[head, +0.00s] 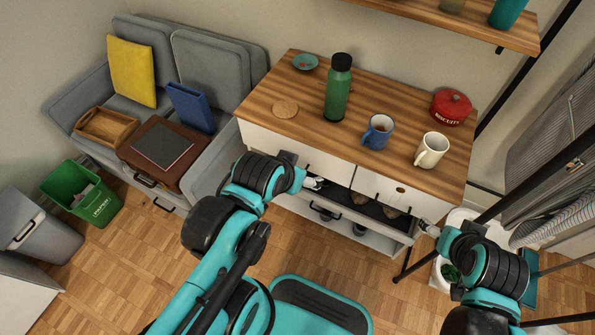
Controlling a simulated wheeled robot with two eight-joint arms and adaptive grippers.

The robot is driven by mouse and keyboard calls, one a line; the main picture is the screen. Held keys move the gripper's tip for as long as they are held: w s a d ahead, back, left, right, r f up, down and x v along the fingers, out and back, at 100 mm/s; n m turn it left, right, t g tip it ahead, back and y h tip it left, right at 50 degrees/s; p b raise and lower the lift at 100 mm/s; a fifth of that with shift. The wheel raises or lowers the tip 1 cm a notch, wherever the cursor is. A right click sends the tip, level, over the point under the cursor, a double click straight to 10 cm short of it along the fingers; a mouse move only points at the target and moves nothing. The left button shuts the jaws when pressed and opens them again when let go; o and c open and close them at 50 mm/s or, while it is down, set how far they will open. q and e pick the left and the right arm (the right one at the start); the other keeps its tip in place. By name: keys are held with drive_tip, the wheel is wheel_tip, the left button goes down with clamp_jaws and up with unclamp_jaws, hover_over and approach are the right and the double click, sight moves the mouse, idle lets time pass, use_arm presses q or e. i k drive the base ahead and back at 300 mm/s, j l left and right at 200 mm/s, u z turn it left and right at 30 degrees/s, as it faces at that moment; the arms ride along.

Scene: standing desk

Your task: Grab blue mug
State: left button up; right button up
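The blue mug (378,132) stands upright on the wooden top of the desk (250,95), right of the middle. Its handle points to the left and front. My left gripper (315,184) is in front of the desk, below the top's front edge, left of the mug and apart from it. My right gripper (426,227) is low at the desk's front right corner, also apart from the mug. Both fingertips are too small to tell open from shut.
A white mug (432,150) stands close right of the blue mug. A green bottle (339,90) stands to its left, a red biscuit tin (452,107) behind right. A coaster (285,108) and a teal dish (305,62) lie further left. A shelf (440,18) hangs above.

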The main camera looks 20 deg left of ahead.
sight(374, 139)
drive_tip(key=i+j, duration=0.15)
drive_tip(key=i, duration=0.3)
drive_tip(key=i+j, duration=0.15)
drive_tip(key=i, duration=0.3)
drive_tip(key=l+z, duration=0.05)
